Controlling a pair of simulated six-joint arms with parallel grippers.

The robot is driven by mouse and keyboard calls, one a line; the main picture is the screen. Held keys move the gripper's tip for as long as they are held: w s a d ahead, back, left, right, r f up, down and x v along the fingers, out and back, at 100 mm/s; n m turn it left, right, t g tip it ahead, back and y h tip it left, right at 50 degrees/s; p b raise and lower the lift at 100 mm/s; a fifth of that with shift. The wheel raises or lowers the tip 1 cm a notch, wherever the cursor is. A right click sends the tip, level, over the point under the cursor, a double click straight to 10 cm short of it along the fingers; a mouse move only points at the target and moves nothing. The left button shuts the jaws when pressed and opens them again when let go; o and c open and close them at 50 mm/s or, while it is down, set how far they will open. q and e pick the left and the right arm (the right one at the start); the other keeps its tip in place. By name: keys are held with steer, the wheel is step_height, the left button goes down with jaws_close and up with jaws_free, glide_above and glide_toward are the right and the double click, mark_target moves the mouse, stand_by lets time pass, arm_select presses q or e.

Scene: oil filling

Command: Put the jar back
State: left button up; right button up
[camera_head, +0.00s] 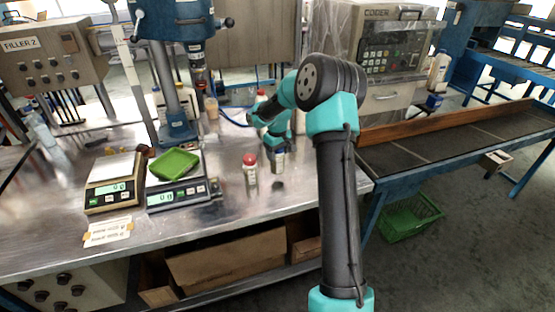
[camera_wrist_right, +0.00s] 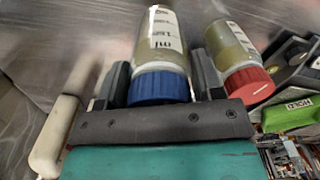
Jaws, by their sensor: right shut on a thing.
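My right gripper (camera_wrist_right: 161,78) is shut on a jar with a blue lid (camera_wrist_right: 158,88); its clear body (camera_wrist_right: 160,40) has printed marks and amber contents. In the head view the held jar (camera_head: 278,162) is partly hidden under my right gripper (camera_head: 277,148), over the right part of the steel bench. A dark patch shows on the bench just below it; I cannot tell whether the jar touches the bench. A similar red-capped jar (camera_head: 250,172) stands upright just left of it, also in the wrist view (camera_wrist_right: 240,58). My left gripper is not in view.
Two scales (camera_head: 113,183) and (camera_head: 178,193) stand left on the bench (camera_head: 225,222), the second with a green tray (camera_head: 175,163). A white bottle with a red cap (camera_head: 262,103) stands behind my gripper. A conveyor (camera_head: 440,155) is at right. The bench front is clear.

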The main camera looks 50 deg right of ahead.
mark_target(277, 159)
steer(key=shift+w+d, duration=0.1)
steer(key=shift+w+d+f, duration=0.15)
steer(key=shift+f, duration=1.6)
steer(key=shift+f, duration=0.15)
steer(key=o, duration=1.3)
steer(key=shift+c, duration=0.2)
step_height(277, 159, up, 12)
steer(key=shift+r, duration=0.15)
